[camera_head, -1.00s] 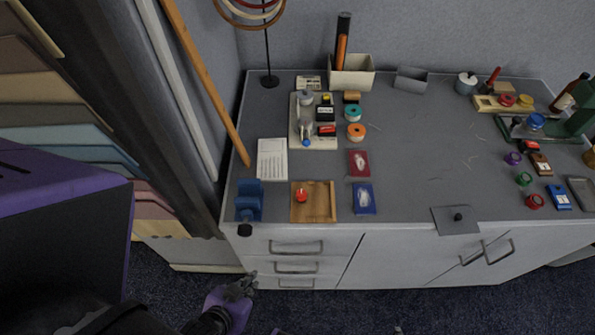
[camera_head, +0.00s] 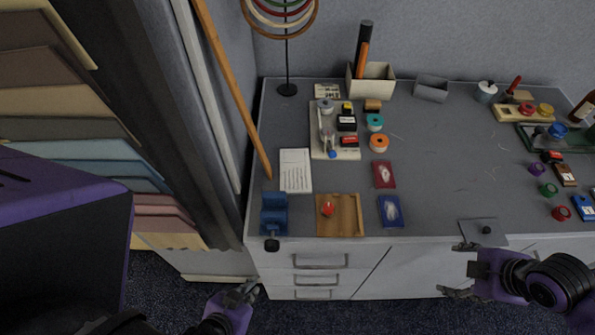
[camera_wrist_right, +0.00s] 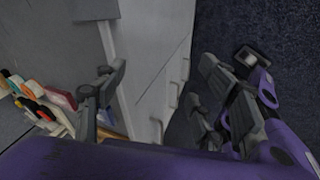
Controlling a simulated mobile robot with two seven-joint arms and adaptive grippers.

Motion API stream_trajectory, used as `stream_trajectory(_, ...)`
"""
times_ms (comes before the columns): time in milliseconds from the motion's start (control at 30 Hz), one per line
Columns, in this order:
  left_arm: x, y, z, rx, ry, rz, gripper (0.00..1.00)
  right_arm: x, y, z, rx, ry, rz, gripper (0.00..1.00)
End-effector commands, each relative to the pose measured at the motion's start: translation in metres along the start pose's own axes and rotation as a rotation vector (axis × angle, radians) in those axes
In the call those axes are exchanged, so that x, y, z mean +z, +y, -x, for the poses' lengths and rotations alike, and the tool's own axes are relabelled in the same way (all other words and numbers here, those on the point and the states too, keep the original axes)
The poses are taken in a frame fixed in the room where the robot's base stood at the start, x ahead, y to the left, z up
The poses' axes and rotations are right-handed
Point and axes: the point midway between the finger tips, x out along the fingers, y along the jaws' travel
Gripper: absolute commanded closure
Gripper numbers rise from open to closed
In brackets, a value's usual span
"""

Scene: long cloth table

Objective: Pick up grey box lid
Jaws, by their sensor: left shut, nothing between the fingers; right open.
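A small open grey box (camera_head: 431,89) stands at the back of the table. My right gripper (camera_head: 461,270) is open and empty, in front of the table edge just below the lid in the head view. My left gripper (camera_head: 249,290) is shut and empty, low in front of the drawers.
The table (camera_head: 440,160) has bare room behind the lid. Left of it are a blue packet (camera_head: 391,211), a wooden tray (camera_head: 352,216) and a blue vise (camera_head: 274,212). Colored rolls and small boxes stand at the right. Drawer handles (camera_head: 320,262) stick out below the tabletop.

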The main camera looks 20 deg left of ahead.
Motion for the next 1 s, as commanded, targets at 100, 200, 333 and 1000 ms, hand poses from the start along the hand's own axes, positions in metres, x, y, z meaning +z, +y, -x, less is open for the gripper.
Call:
stream_trajectory(100, -0.003, 0.000, -0.001, 0.001, 0.005, -0.002, 1.00, 0.047, 0.047, 0.028, 0.028, -0.051, 0.136, 0.36)
stream_trajectory(200, -0.003, -0.001, -0.001, 0.000, 0.004, -0.004, 1.00, 0.071, 0.071, 0.047, 0.046, -0.076, 0.197, 0.36)
stream_trajectory(333, -0.002, -0.002, -0.001, 0.000, 0.002, -0.009, 1.00, 0.085, 0.086, 0.057, 0.058, -0.090, 0.230, 0.36)
stream_trajectory(1000, -0.005, -0.002, 0.000, 0.000, 0.007, -0.007, 1.00, 0.094, 0.095, -0.015, 0.062, -0.093, 0.235, 0.36)
